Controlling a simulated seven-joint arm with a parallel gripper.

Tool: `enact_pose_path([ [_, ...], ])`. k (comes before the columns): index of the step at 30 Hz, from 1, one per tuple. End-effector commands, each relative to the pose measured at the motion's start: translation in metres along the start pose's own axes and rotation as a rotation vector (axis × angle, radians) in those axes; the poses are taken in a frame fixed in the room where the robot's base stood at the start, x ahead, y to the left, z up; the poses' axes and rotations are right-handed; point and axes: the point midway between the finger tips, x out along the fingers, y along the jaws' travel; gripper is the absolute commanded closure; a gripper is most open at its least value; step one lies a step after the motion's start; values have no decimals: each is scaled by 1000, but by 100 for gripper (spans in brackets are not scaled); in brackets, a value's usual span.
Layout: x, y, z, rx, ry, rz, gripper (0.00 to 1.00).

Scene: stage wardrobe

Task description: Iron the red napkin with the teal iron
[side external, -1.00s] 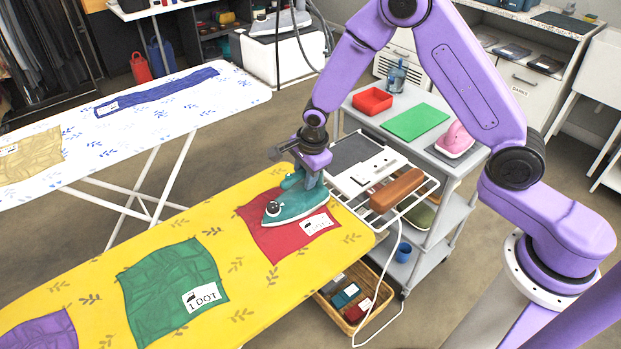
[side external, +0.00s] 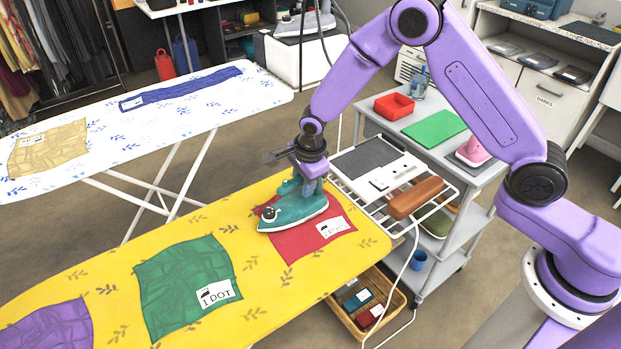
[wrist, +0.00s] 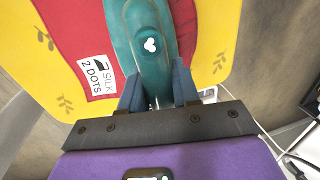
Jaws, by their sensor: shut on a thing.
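The teal iron (side external: 296,212) sits flat over the red napkin (side external: 303,243) on the yellow board, its nose pointing left at the napkin's left edge. It also shows in the wrist view (wrist: 148,42), lying across the red cloth (wrist: 85,30). My gripper (side external: 312,186) is shut on the iron's handle from above. In the wrist view its two fingers (wrist: 158,92) stand on either side of the handle. The napkin's white label (wrist: 97,77) reads "SILK 2 DOTS" and is uncovered. The iron hides the napkin's upper middle.
A green cloth (side external: 188,285) labelled "1 DOT" and a purple cloth (side external: 50,328) lie on the yellow board (side external: 110,283). A white cord (side external: 408,262) hangs past a basket (side external: 345,315).

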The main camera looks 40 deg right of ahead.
Motion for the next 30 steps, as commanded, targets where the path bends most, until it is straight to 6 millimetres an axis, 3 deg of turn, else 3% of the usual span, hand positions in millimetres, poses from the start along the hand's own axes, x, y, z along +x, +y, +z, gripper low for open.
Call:
enact_pose_path([
  [30,1,1,67,-1,0,1,100],
])
